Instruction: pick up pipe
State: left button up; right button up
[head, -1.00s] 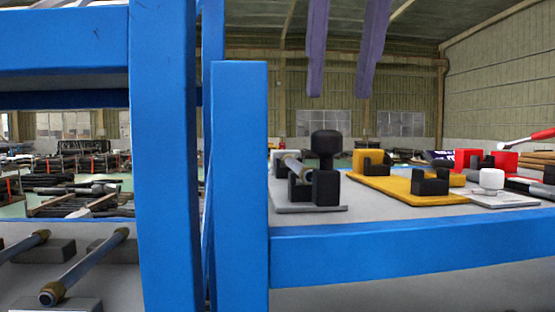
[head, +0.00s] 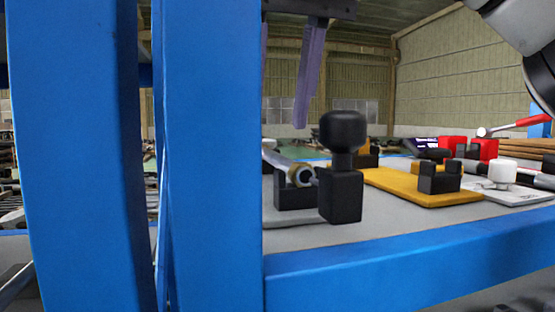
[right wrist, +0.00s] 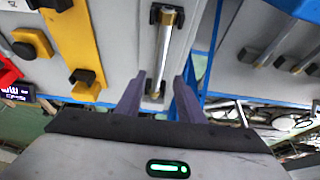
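A silvery pipe (head: 282,163) with a brass-coloured end lies across black holders on a grey tabletop, partly hidden by the blue post and a black block with a knob. It also shows in the right wrist view (right wrist: 164,46), with its near end close to the fingertips. My right gripper (head: 284,115) has purple fingers pointing down, above the tabletop. In the right wrist view (right wrist: 160,78) its fingers are spread apart with nothing clamped, and the pipe lines up with the gap. The height of the fingertips above the pipe is hard to tell. My left gripper is not in view.
Thick blue posts (head: 212,160) and a blue front rail (head: 410,260) frame the table. Beside the pipe stand the black knobbed block (head: 342,165) and a yellow plate (head: 415,188) with black holders. More pipes (right wrist: 278,40) show at right in the wrist view.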

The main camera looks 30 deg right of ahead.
aim_at(276, 153)
jog(key=x, duration=0.4)
jog(key=shift+d+f, duration=0.2)
jog(key=shift+f, duration=0.2)
grip_shut()
